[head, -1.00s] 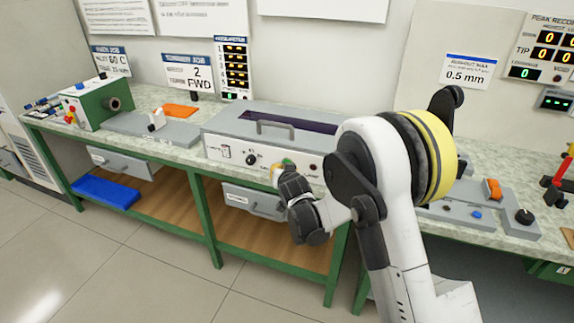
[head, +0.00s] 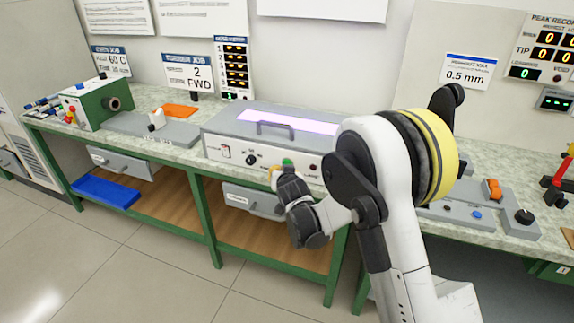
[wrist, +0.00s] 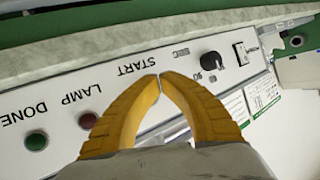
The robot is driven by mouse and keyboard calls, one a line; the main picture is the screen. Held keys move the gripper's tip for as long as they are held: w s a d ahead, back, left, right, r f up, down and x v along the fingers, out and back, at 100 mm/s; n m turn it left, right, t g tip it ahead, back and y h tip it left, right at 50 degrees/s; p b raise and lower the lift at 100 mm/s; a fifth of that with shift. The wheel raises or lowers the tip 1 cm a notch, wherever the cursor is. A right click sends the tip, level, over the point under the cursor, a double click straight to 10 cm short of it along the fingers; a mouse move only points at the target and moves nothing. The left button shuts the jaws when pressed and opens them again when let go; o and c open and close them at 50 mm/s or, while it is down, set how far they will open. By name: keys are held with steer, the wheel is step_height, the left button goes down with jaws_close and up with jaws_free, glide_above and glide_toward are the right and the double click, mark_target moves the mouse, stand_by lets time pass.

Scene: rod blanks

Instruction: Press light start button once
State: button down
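The light box (head: 222,127) stands on the bench, with a lit pale-lilac window (head: 288,122) in its top. Upside-down START, LAMP and DONE labels are on the panel there. In the head view my gripper (head: 275,171) is just left of the button.
A dark red round fitting (wrist: 36,140) sits beside the green button. A handle (head: 276,128) crosses the box top. A grey drawer (head: 250,200) is below the bench top. A green machine (head: 88,105) stands at the left, and a grey control plate (head: 460,216) at the right.

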steer(key=shift+s, duration=0.1)
steer(key=s, duration=0.1)
steer(key=s+a, duration=0.1)
steer(key=s, duration=0.2)
steer(key=shift+s+a, duration=0.35)
steer(key=shift+a, duration=0.05)
steer(key=shift+d, duration=0.1)
stand_by(0.6)
steer(key=s+d+r+g+h, duration=0.2)
steer(key=s+d+r+g, duration=0.1)
steer(key=s+d+r, duration=1.2)
steer(key=s+d+f+g, duration=0.1)
steer(key=s+d, duration=0.3)
steer(key=s, duration=0.7)
steer(key=s+d+f+g, duration=0.2)
steer(key=s+d, duration=0.2)
steer(key=s, duration=0.7)
steer(key=shift+s, duration=0.15)
